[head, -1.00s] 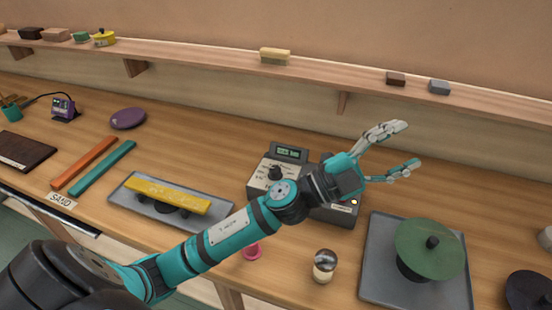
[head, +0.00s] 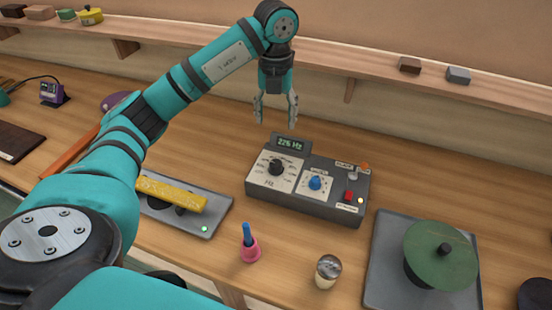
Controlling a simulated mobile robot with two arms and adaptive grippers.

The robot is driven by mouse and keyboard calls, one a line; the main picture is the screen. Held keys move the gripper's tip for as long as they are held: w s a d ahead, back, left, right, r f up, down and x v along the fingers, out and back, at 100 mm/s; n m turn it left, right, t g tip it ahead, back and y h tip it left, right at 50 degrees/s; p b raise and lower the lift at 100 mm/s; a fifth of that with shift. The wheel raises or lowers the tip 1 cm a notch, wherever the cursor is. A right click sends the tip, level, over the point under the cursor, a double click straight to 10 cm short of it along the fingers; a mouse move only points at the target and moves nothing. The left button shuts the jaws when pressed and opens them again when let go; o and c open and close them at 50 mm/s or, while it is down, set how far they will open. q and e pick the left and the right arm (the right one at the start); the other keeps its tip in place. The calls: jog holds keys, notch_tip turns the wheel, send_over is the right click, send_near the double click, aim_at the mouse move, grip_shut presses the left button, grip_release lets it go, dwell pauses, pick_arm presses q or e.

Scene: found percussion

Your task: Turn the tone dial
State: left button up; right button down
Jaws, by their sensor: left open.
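A dark grey control box (head: 335,208) stands on the wooden bench. Its black tone dial (head: 275,167), marked Hz, sits on a white scale plate at the box's left. The small display (head: 290,144) behind the dial reads about 225 Hz; the last digit is hard to read. A blue knob (head: 315,183) sits right of the dial. My left gripper (head: 275,119) hangs pointing down, open and empty. In the picture it is just above the display, apart from the dial. My right gripper is out of view.
A pink holder (head: 250,250) with a blue peg and a ball-topped stand (head: 327,271) are in front of the box. A grey plate (head: 394,287) with a green disc is at right. A shelf (head: 350,70) runs behind my gripper.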

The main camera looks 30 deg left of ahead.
pick_arm(q)
send_over(276, 163)
notch_tip(276, 163, down, 4)
notch_tip(276, 163, down, 11)
jog(key=shift+r+p, duration=0.1)
jog(key=shift+p, duration=1.1)
jog(key=shift+f, duration=0.55)
jog(key=shift+c, duration=0.9)
jog(key=c, duration=1)
